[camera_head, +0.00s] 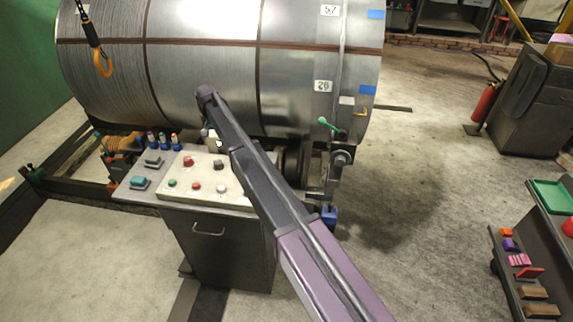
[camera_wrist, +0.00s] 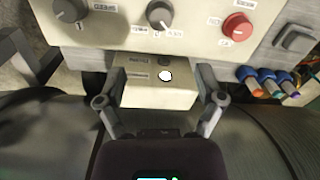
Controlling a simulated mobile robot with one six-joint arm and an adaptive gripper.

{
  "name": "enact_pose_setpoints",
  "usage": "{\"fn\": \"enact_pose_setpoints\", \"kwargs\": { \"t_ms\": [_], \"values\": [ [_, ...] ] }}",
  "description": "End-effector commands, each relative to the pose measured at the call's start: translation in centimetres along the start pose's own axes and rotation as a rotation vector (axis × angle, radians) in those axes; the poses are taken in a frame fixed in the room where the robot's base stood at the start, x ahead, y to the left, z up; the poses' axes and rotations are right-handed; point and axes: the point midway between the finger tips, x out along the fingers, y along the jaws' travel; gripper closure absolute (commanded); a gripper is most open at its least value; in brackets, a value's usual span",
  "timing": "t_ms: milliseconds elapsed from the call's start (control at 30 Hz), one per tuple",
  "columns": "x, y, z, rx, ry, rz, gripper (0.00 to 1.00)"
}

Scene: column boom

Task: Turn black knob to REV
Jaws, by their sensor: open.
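A cream control panel (camera_head: 180,178) stands on a grey cabinet in front of the large steel drum. In the wrist view two dark knobs show near the top: one left of centre (camera_wrist: 70,10), cut by the frame edge, and one in the middle (camera_wrist: 159,14). Small labels sit beside them; I cannot read REV on either. One dark knob (camera_head: 219,164) shows in the head view, close to my arm. My gripper (camera_wrist: 160,92) is open and empty. Its fingers stand either side of a small cream box with a white button (camera_wrist: 165,75), short of the knobs. My arm hides its fingers in the head view.
A red button (camera_wrist: 238,27) and a grey square switch (camera_wrist: 296,40) lie right of the knobs in the wrist view. The steel drum (camera_head: 200,70) rises close behind the panel. A green-ended lever (camera_head: 327,123) is to the right.

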Motion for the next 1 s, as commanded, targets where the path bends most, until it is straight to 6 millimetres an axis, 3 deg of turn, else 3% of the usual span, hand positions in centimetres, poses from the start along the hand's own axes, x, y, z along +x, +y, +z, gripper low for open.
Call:
{"fn": "enact_pose_setpoints", "kwargs": {
  "t_ms": [167,1000],
  "values": [
    [-1.5,0.1,0.1,0.001,0.000,0.000,0.13],
    [0.9,11.3,3.8,0.020,0.003,0.006,0.13]
  ]
}}
